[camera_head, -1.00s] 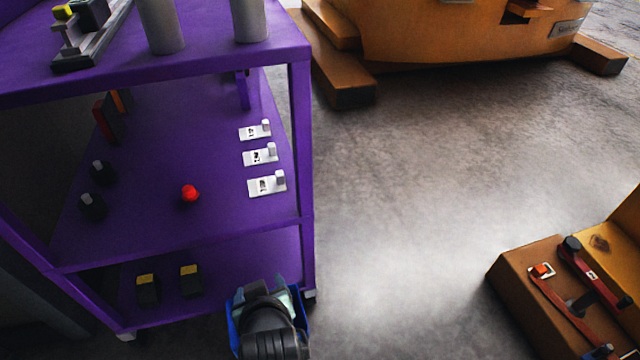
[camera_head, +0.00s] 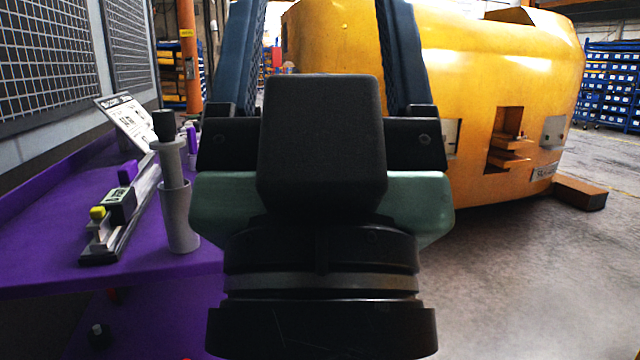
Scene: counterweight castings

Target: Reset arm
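My gripper (camera_head: 320,45) fills the middle of the head view, upright and very close to the camera. Its two long dark-blue fingers stand wide apart and run up to the top edge, so their tips are cut off or barely in view. Nothing shows held between them. The dark wrist and greenish gripper body hide the right part of the purple cart and part of the yellow casting behind.
A purple cart (camera_head: 140,262) stands at left, bearing a grey cylinder stack (camera_head: 178,215), a measuring device on a rail (camera_head: 120,207) and a sign (camera_head: 128,122). A large yellow casting (camera_head: 490,80) stands behind. An orange-brown block (camera_head: 580,193) lies at right. Floor (camera_head: 540,290) is clear at lower right.

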